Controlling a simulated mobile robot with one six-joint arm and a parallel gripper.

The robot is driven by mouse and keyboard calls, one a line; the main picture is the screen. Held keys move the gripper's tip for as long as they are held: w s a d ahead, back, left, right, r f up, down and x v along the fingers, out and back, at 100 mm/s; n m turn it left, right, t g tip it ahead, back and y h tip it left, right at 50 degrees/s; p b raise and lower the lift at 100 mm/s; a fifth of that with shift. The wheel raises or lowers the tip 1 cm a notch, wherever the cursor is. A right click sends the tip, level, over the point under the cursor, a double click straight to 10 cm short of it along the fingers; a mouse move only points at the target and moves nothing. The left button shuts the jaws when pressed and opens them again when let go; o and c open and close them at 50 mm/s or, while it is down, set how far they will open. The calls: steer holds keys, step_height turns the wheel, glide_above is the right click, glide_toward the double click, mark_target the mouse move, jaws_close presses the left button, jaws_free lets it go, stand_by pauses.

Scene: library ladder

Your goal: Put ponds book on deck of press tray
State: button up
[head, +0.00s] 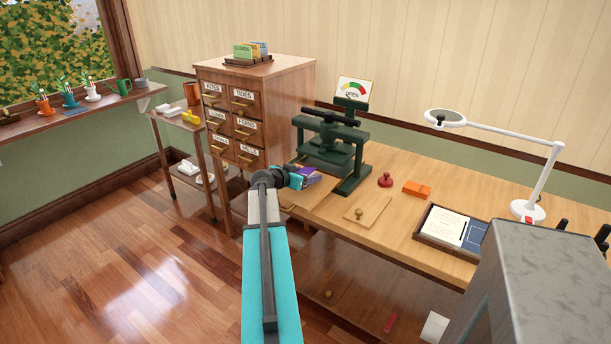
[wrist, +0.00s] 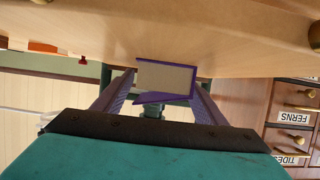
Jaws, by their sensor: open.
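A purple book with cream pages lies on a light wooden surface in front of the press, and in the head view only part of its purple cover (head: 306,178) shows past my gripper. In the wrist view, which looks upside down, its cream page edge (wrist: 165,77) faces me. My gripper (wrist: 160,98) is open, with one finger on each side of the book; I cannot tell whether they touch it. The title is not readable. The dark green press (head: 335,145) stands behind the book. The light wooden press tray (head: 312,200) shows in part below it.
A wooden board with a knob (head: 362,210), a red stamp (head: 385,180) and an orange block (head: 417,188) lie on the bench to the right. A labelled drawer cabinet (head: 250,125) stands close on the left. A lamp (head: 528,208) stands far right.

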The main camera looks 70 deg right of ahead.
steer(key=shift+r, duration=0.2)
steer(key=b+v, duration=0.2)
steer(key=v, duration=1)
steer(key=shift+f, duration=0.15)
stand_by(0.5)
